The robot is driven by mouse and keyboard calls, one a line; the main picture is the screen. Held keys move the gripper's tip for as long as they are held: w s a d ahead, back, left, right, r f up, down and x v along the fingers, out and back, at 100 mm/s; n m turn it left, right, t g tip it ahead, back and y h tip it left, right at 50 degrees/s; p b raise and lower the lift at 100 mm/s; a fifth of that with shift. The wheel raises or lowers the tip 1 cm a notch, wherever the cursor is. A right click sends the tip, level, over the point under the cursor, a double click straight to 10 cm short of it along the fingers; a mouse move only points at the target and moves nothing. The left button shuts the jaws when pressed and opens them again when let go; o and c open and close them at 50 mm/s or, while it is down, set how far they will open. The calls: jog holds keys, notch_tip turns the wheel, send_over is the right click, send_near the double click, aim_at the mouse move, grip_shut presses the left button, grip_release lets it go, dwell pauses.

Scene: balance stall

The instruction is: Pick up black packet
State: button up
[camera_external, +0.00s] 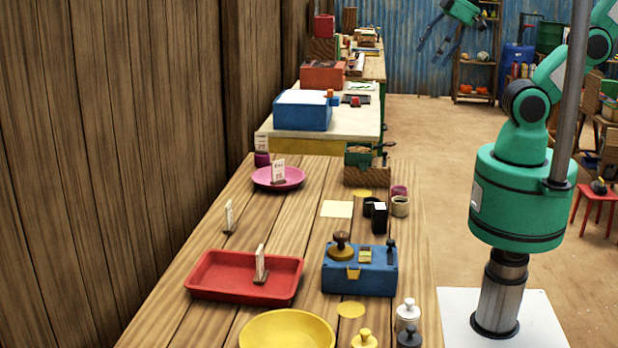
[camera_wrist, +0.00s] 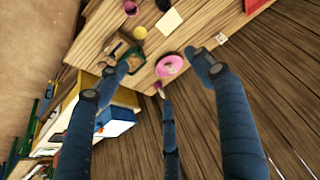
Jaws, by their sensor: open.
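A small upright black packet (camera_external: 380,219) with a pale top stands on the near wooden table in the external view, right of the cream card, among small cups. In the wrist view a dark shape (camera_wrist: 163,4) at the top edge may be the packet, cut off by the frame. My gripper (camera_external: 437,49) is high up in the external view, far beyond the packet and well above the floor and tables. Its dark blue fingers are spread, with nothing between them. They also show spread in the wrist view (camera_wrist: 164,73), across the far part of the table.
Dark cups (camera_external: 370,206) and a light cup (camera_external: 400,206) stand close around the packet. A blue box (camera_external: 360,280) with knobs is nearer the camera. A red tray (camera_external: 215,290) and a pink plate (camera_external: 295,181) lie left. A wooden wall borders the left side.

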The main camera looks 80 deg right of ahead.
jog(key=w+a+f+g, duration=0.2)
jog(key=w+a+f, duration=0.2)
jog(key=w+f, duration=0.25)
jog(key=n+g, duration=0.2)
jog(key=g, duration=0.2)
send_over(379, 206)
notch_tip(379, 206, down, 27)
jog(key=shift+w+d+f+p, duration=0.1)
jog(key=shift+p, duration=0.2)
jog(key=shift+f+b, duration=0.8)
jog(key=shift+f, duration=3.4)
jog(key=shift+f, duration=0.1)
jog(key=shift+f+b, duration=0.65)
jog(key=shift+f, duration=1.85)
